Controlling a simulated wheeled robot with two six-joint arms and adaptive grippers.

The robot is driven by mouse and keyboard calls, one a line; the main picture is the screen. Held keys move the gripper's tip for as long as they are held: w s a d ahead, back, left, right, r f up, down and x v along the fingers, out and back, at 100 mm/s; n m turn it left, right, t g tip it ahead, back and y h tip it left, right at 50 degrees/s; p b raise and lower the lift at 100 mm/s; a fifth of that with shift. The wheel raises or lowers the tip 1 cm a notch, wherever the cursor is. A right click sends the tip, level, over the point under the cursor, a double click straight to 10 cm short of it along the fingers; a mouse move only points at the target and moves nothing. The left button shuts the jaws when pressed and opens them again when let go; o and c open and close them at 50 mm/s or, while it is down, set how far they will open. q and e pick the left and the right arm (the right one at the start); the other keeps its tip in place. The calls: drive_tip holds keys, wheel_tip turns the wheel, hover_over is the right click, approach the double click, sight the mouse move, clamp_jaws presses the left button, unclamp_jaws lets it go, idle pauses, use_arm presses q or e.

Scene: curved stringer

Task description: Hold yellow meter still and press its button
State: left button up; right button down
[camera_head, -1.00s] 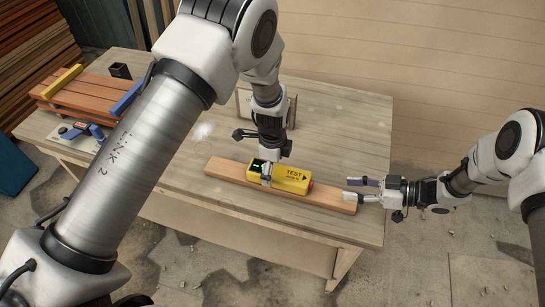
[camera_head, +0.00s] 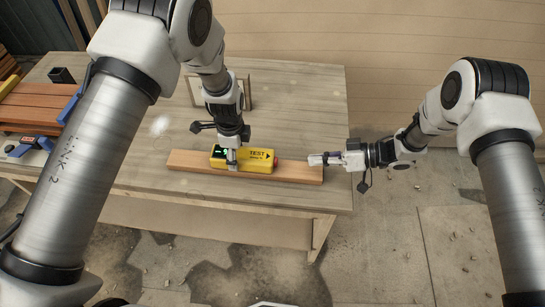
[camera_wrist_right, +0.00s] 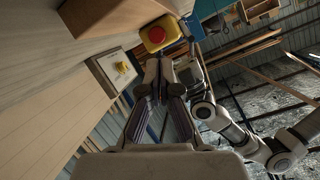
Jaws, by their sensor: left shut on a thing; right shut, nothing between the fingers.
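The yellow meter (camera_head: 258,159), marked TEST with an arrow, lies on a wooden plank (camera_head: 300,172) on the workbench. Its red button (camera_head: 277,161) is on the right end. In the right wrist view the yellow meter (camera_wrist_right: 168,23) shows with its red button (camera_wrist_right: 157,34) facing the camera. My left gripper (camera_head: 232,162) comes down from above and is shut on the meter near its left end, beside the lit green display. My right gripper (camera_head: 311,160) is shut and empty, right of the button and apart from it, pointing toward it.
The workbench (camera_head: 310,110) is largely clear behind the plank. A frame (camera_head: 195,92) stands behind my left gripper. Stacked reddish boards (camera_head: 30,108) and a blue clamp (camera_head: 30,144) are at the left. Open floor lies right of the bench.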

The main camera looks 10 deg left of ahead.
sight(287, 167)
use_arm(q)
drive_tip(key=shift+s, duration=0.1)
use_arm(e)
drive_tip(key=m, duration=0.5)
drive_tip(key=shift+d+r+m, duration=0.2)
drive_tip(key=shift+d+m, duration=0.1)
drive_tip(key=shift+d, duration=0.1)
drive_tip(key=m, duration=0.1)
drive_tip(key=d+m, duration=0.1)
drive_tip(key=m, duration=0.2)
drive_tip(key=shift+w+d+m+g, duration=0.2)
drive_tip(key=shift+d+m+g, duration=0.1)
drive_tip(key=shift+d+g, duration=0.1)
drive_tip(key=d, duration=0.1)
drive_tip(key=d+m, duration=0.1)
drive_tip(key=m, duration=0.1)
drive_tip(key=shift+w+d+f, duration=0.25)
drive_tip(key=shift+d+f, duration=0.1)
drive_tip(key=shift+d, duration=0.05)
drive_tip(key=shift+d+f, duration=0.1)
drive_tip(key=shift+d, duration=0.15)
drive_tip(key=shift+a, duration=0.1)
drive_tip(key=x, duration=0.8)
drive_tip(key=r+x, duration=0.1)
drive_tip(key=x, duration=0.3)
drive_tip(key=shift+w+a, duration=0.1)
drive_tip(key=shift+a, duration=1)
drive_tip(key=shift+a, duration=0.1)
